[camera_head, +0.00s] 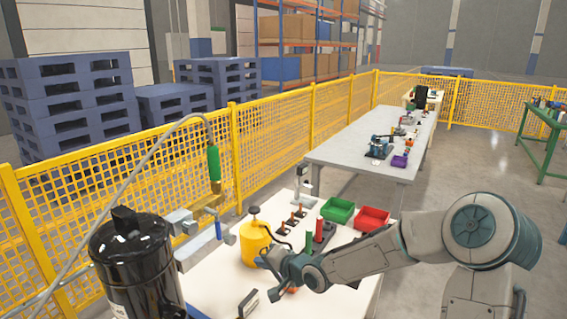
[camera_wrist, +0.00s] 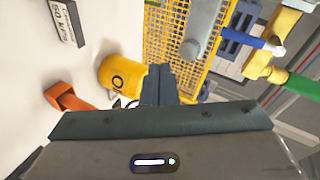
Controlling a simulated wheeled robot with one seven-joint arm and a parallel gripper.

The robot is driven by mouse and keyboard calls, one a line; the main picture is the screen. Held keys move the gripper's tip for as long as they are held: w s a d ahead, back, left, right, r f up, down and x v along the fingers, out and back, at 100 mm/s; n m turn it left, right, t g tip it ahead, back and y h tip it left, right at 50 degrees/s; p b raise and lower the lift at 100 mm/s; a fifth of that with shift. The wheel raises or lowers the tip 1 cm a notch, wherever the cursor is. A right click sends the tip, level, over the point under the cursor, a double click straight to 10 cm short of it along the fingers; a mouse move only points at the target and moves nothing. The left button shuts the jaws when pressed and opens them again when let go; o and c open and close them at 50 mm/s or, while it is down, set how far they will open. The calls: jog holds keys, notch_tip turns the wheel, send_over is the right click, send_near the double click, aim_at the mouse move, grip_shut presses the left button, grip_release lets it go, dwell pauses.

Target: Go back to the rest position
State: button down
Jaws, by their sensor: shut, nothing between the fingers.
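My gripper (camera_head: 268,262) is at the end of my arm, which reaches in from the right above the white table (camera_head: 215,285) in the head view. It is shut with nothing between the fingers. In the wrist view the shut fingers (camera_wrist: 160,85) point up in the picture. A yellow canister (camera_head: 254,243) with a black top stands just behind the gripper on the table. The canister also shows in the wrist view (camera_wrist: 118,74), close to the fingertips; I cannot tell whether they touch.
A black tank (camera_head: 135,265) stands front left, with a green-handled hose (camera_head: 213,165) above. Green (camera_head: 337,210) and red (camera_head: 371,218) bins sit behind my forearm. An orange part (camera_wrist: 68,98) and a 50 kPa label block (camera_wrist: 68,22) lie on the table. A yellow fence (camera_head: 130,170) runs along the left.

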jog(key=s+d+r+n+g+h, duration=0.1)
jog(key=s+d+n+h, duration=0.1)
jog(key=s+d+h, duration=0.45)
jog(key=s+d+n+g+h, duration=0.2)
jog(key=s+d+h, duration=0.15)
jog(key=d, duration=0.55)
jog(key=s+d+r+g, duration=0.1)
jog(key=s+d+r, duration=0.2)
jog(key=s, duration=0.7)
jog(key=s+d+r+n+g, duration=0.1)
jog(key=s+d+r, duration=0.2)
jog(key=s, duration=0.8)
jog(key=shift+r+g, duration=0.3)
jog(key=shift+r, duration=0.65)
